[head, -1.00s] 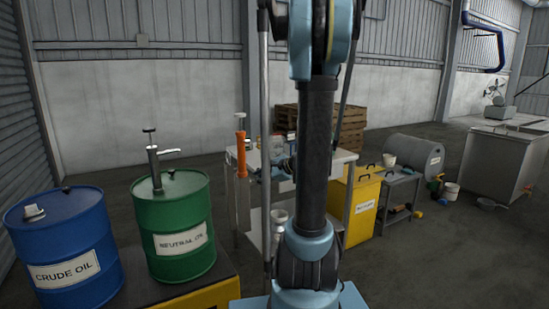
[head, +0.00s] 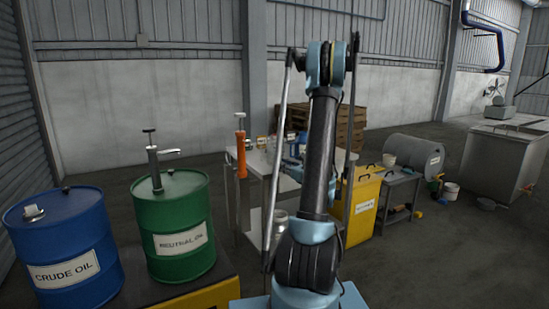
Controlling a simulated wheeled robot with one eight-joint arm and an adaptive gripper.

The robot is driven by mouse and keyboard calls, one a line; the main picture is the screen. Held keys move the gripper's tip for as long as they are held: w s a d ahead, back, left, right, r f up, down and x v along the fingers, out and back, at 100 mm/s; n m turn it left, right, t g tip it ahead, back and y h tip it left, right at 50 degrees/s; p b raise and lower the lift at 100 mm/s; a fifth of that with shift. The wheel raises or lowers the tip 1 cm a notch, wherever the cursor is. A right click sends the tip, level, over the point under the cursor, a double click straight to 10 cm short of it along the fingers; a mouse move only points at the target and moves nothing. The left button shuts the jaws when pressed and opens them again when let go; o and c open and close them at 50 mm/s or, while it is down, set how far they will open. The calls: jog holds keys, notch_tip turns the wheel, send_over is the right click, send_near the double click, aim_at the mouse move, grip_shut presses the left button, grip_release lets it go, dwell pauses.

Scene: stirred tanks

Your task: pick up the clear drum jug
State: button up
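Several small, pale or clear vessels (head: 263,143) stand toward the back of the metal work table (head: 252,160). They are too small to tell which one is the clear drum jug. My arm stands in front of the table and covers part of its right side. Blue and dark parts at the end of my arm show just left of the upright link, over the table. The fingers of my gripper are too small and too hidden to tell whether they are open or shut, or touching anything.
A green drum (head: 175,228) with a hand pump and a blue drum (head: 65,245) stand at the left. An orange pump (head: 241,150) is at the table's left end. A yellow bin (head: 364,212) and a small grey cart (head: 402,188) stand right of the table.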

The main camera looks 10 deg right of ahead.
aim_at(272, 151)
jog(key=x, duration=1)
jog(key=shift+w+a, duration=0.2)
jog(key=shift+w, duration=0.15)
jog(key=shift+x, duration=3)
jog(key=shift+d+r, duration=0.1)
jog(key=shift+d, duration=0.05)
jog(key=shift+c, duration=0.4)
grip_shut()
